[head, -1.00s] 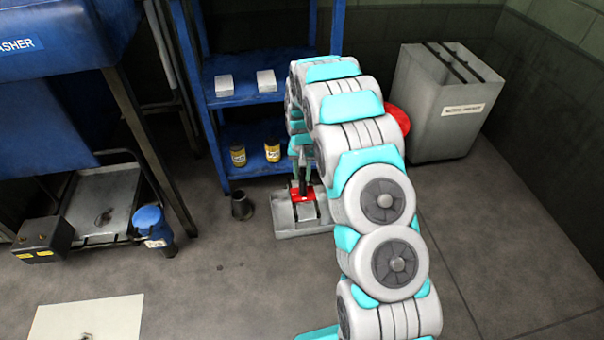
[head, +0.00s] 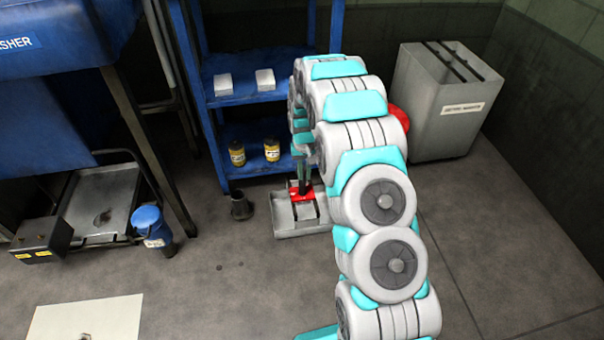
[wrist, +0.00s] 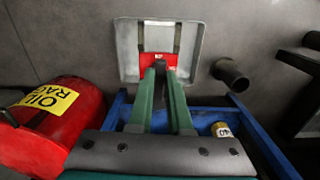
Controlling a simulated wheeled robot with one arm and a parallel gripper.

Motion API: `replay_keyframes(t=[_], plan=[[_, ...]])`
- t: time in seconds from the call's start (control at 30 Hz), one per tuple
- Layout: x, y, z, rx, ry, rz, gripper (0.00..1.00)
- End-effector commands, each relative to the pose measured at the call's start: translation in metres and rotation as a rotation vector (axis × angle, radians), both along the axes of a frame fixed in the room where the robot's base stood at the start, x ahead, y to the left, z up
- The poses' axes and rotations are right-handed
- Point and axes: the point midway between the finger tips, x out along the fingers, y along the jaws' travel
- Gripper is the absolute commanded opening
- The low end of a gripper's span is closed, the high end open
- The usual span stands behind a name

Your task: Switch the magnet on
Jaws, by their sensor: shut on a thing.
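A red magnet (head: 303,194) with a dark upright handle is at a shallow grey metal tray (head: 290,230) on the floor. In the wrist view the red magnet (wrist: 147,60) shows at the near part of the tray (wrist: 193,50), beyond my fingertips. My gripper (wrist: 161,72) has long green fingers shut on the magnet's dark handle (wrist: 160,64). In the head view my gripper (head: 303,172) reaches down over the tray, and my arm hides part of it. I cannot tell the switch position from the handle.
A blue shelf (head: 262,97) with small boxes and yellow-labelled jars stands behind the tray. A dark cup (head: 241,207) is to its left. A red oily-rag can (wrist: 60,115) and a grey bin (head: 440,110) stand to the right in the head view.

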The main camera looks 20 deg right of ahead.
Motion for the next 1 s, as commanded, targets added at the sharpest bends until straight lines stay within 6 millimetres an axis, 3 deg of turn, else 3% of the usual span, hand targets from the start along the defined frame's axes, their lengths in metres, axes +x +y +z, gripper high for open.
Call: replay_keyframes(t=[0.4, 0.43, 0.7, 1.0], plan=[[-0.0003, -0.0033, 0.0, -0.001, 0.0, 0.065, 0.0], [-0.0003, -0.0033, 0.0, -0.001, 0.0, 0.064, 0.18], [-0.0003, -0.0032, 0.0, -0.001, 0.0, 0.064, 0.47], [-0.0002, -0.0032, 0.0015, 0.0, -0.001, 0.063, 0.47]])
